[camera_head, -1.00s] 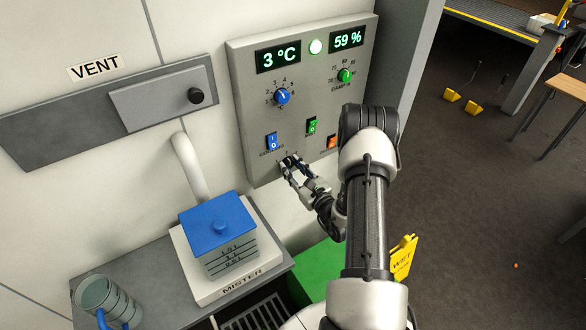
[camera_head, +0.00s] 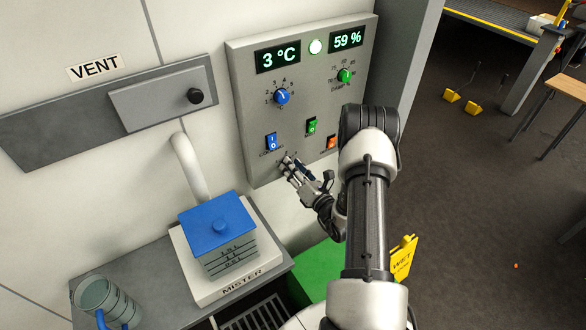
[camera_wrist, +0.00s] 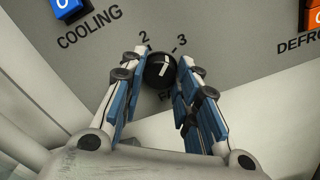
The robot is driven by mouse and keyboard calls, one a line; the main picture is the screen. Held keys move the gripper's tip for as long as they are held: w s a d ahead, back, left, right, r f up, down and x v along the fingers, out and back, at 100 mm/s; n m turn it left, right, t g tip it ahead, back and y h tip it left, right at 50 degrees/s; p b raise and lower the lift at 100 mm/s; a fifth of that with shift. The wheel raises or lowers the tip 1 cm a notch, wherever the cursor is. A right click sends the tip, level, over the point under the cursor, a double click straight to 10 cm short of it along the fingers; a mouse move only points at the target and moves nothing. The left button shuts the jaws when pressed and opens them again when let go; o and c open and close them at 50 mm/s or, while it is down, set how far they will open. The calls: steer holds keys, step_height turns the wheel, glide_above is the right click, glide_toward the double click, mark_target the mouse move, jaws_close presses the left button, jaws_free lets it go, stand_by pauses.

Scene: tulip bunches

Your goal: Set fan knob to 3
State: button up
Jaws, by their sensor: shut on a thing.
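The fan knob (camera_wrist: 160,71) is a small round black knob near the lower edge of the grey control panel (camera_head: 245,100). In the wrist view it sits between the two fingers of my gripper (camera_wrist: 160,76), which is shut on it. A white mark on the knob leans up and to the right, towards the numeral 3. The numerals 2 and 3 show above the knob; the label below it is mostly hidden. In the head view my gripper (camera_head: 288,164) is at the panel's lower edge and hides the knob.
Above the knob are a blue cooling switch (camera_head: 271,142), a green switch (camera_head: 312,126) and an orange defrost switch (camera_head: 332,142). Higher up are a blue dial (camera_head: 281,96) and a green dial (camera_head: 345,76). A blue-lidded mister (camera_head: 222,240) stands at the lower left.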

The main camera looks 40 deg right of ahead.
steer(key=shift+m, duration=1.1)
steer(key=o, duration=1.1)
steer(key=s, duration=1.2)
steer(key=shift+a, duration=0.35)
